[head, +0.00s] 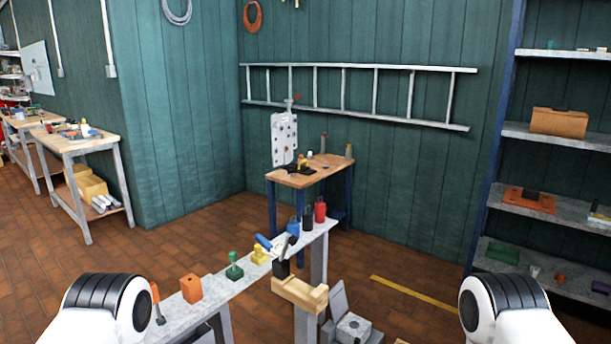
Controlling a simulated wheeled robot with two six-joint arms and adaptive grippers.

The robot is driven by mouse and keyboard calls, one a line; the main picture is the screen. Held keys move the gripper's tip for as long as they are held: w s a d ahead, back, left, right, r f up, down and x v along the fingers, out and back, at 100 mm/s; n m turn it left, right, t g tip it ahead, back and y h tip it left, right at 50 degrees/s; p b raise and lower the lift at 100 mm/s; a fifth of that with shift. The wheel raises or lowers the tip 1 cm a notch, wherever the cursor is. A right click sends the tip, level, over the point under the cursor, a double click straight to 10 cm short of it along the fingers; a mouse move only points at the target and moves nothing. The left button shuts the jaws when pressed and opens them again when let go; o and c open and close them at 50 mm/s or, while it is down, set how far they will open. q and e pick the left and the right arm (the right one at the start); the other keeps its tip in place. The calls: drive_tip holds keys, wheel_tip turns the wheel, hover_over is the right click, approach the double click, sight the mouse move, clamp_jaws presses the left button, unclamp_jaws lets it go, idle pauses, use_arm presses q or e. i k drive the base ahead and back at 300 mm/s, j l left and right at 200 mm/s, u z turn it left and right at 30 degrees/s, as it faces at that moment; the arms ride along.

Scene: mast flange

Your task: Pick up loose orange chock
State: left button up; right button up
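An orange block (191,288), which looks like the orange chock, stands on the narrow grey bench (222,284) in front of me, towards its near left end. An orange-handled tool (156,300) is to its left and a green-handled item (234,266) to its right, both apart from it. White and black links of my two arms show at the bottom left and bottom right. Neither gripper shows in the head view, so whether they hold anything is hidden.
Farther along the bench are a yellow item (259,254), a blue-handled tool (266,243) and blue, black and red bottles. A wooden block (299,294) is beside the bench. A small wooden table (313,172) stands behind, and a shelf rack (560,137) at right.

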sight(560, 277)
drive_tip(key=z, duration=1.5)
drive_tip(key=u, duration=0.95)
drive_tip(key=k+u, duration=0.4)
drive_tip(key=k, duration=0.15)
drive_tip(key=k+u, duration=0.4)
drive_tip(key=k+z, duration=0.1)
drive_tip(key=z, duration=1.8)
drive_tip(key=i, duration=2.8)
